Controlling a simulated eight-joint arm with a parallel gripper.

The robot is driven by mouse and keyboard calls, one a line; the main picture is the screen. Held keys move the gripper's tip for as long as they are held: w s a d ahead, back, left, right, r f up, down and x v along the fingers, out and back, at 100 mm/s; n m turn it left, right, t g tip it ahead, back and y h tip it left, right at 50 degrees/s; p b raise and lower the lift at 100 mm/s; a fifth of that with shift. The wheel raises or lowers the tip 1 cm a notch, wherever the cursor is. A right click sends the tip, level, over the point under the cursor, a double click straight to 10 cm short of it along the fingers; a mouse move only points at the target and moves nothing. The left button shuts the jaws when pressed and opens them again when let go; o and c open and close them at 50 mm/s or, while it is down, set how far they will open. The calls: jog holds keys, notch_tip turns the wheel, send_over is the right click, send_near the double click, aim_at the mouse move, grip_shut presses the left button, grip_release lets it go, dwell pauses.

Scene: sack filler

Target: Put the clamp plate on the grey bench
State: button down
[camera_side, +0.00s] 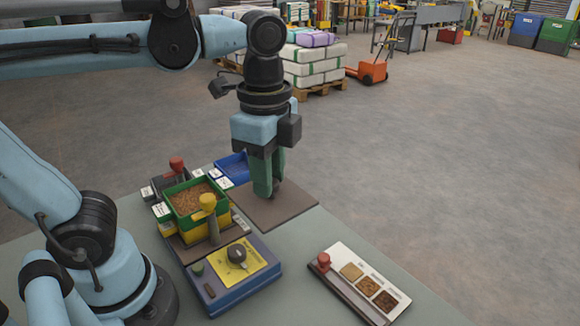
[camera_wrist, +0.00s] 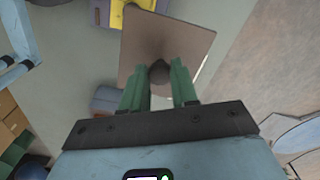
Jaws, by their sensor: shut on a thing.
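The clamp plate (camera_side: 268,212) is a flat brown square with a small dark knob (camera_wrist: 159,73) at its middle. My gripper (camera_side: 270,190) points down with its green fingers, shut on that knob. In the wrist view the plate (camera_wrist: 140,40) spreads out beyond the fingertips (camera_wrist: 158,82). The plate looks level, low over or on the grey bench (camera_side: 325,238), near its far edge; I cannot tell whether it touches.
Left of the plate stands a green and yellow box (camera_side: 183,222) of brown grains. In front is a blue unit (camera_side: 225,285) with a yellow panel and dark knob. A sample board (camera_side: 345,264) lies at the right. A blue tray (camera_side: 233,167) sits behind. Bench between is clear.

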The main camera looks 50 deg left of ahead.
aim_at(307, 199)
jog(key=w+d+f, duration=0.1)
jog(key=f, duration=0.1)
jog(key=w+d+f, duration=0.1)
jog(key=d+f, duration=0.1)
jog(key=w+d+f, duration=0.1)
jog(key=f, duration=0.1)
jog(key=shift+w+d, duration=0.15)
jog(key=shift+w, duration=0.2)
jog(key=shift+w+f, duration=0.2)
jog(key=w+a+f, duration=0.2)
jog(key=a, duration=0.1)
jog(key=w+a+f, duration=0.2)
jog(key=a+f, duration=0.1)
jog(key=w+a+f, duration=0.2)
jog(key=a, duration=0.1)
jog(key=shift+w+a+f, duration=0.15)
jog(key=shift+a+f, duration=0.1)
jog(key=shift+a, duration=0.05)
jog(key=shift+f, duration=1.65)
jog(key=c, duration=0.9)
grip_release()
jog(key=shift+f, duration=0.15)
jog(key=shift+o, duration=0.2)
